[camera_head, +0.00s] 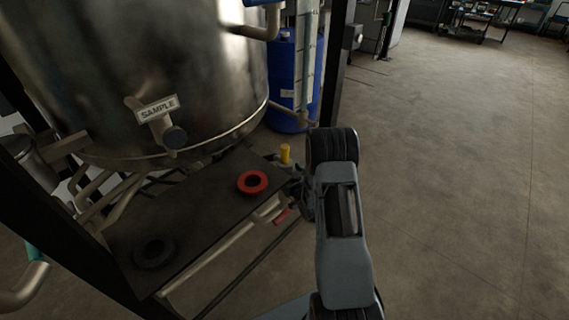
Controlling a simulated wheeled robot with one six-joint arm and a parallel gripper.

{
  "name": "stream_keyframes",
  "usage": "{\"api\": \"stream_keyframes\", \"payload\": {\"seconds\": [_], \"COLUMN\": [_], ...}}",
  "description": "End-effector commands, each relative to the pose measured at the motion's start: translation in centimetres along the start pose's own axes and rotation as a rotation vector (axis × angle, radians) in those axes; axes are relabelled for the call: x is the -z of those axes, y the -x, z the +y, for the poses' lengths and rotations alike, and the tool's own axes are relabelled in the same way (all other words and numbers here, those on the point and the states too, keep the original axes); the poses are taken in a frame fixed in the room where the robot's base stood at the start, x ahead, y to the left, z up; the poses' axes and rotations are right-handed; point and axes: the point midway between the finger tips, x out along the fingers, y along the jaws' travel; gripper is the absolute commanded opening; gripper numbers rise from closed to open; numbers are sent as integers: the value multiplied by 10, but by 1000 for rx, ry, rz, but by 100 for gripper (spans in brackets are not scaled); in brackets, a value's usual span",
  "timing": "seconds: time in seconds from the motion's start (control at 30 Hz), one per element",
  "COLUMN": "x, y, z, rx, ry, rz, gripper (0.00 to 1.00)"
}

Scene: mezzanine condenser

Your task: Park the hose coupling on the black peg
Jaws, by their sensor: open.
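My gripper (298,190) is at the right end of a dark shelf in front of the steel tank. It is open, but its fingers are small, dark and partly hidden by my arm. A black round fitting (153,252) sits at the shelf's near left end; it looks like the black peg's place, though no tall peg can be made out. A red ring (253,183) with a dark centre sits near the shelf's right end, left of my gripper. A yellow upright cylinder (285,153) stands just behind my gripper. I cannot tell which piece is the hose coupling.
The dark shelf (200,212) is bare between the rings. The steel tank (150,70) with a SAMPLE tag (157,108) and valve rises behind it. A red-handled piece (281,215) and pipes lie below the shelf's front. A blue drum (284,85) stands behind. Floor at right is clear.

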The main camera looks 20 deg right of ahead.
Motion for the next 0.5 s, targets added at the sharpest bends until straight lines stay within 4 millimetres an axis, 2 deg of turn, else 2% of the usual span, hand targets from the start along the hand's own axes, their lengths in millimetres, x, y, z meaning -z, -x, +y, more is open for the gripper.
{"api": "stream_keyframes", "payload": {"seconds": [0.2,0.5], "x": [0,0], "y": [-20,-23], "z": [0,0], "rx": [-1,-1], "ry": [-1,-1], "rz": [-1,-1], "gripper": [92,90]}}
